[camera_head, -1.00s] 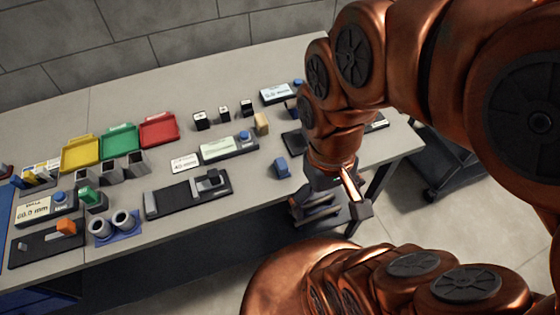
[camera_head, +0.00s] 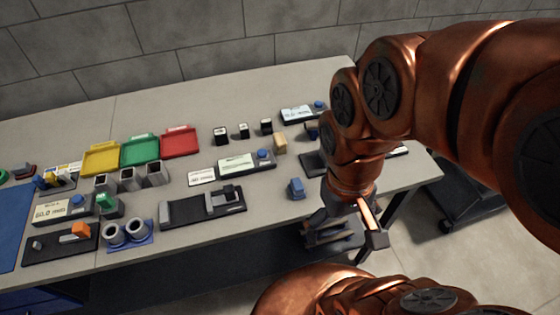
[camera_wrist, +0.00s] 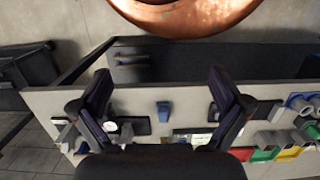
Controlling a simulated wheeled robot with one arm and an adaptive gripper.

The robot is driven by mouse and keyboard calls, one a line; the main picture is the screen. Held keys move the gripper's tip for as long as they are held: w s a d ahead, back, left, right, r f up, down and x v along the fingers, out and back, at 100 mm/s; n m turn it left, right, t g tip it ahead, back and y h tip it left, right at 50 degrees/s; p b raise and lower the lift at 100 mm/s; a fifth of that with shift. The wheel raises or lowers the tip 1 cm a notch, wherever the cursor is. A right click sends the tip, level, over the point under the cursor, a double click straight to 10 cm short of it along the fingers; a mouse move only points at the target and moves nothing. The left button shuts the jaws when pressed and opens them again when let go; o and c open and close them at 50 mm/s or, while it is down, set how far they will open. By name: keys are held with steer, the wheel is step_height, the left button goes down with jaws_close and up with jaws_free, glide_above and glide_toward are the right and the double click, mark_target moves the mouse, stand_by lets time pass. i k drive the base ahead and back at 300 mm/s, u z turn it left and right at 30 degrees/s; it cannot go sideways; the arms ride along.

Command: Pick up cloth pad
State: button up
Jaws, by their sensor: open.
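I cannot tell for sure which item is the cloth pad. A small blue piece (camera_head: 297,188) stands near the table's front edge, left of my gripper; it also shows in the wrist view (camera_wrist: 163,110). A tan block (camera_head: 280,143) stands behind it. A flat blue mat (camera_head: 20,225) lies at the far left. My gripper (camera_head: 345,232) hangs at the table's front right edge, partly hidden by its own wrist.
The table (camera_head: 190,105) holds yellow (camera_head: 101,159), green (camera_head: 139,150) and red (camera_head: 180,142) trays, several black blocks and a black slide fixture (camera_head: 202,206). A dark cart (camera_head: 465,195) stands on the floor at right. The table's back strip is clear.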

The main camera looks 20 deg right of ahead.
mark_target(296, 187)
steer(key=z, duration=2)
steer(key=k, duration=1.2)
steer(key=u, duration=2.05)
steer(key=i, duration=0.5)
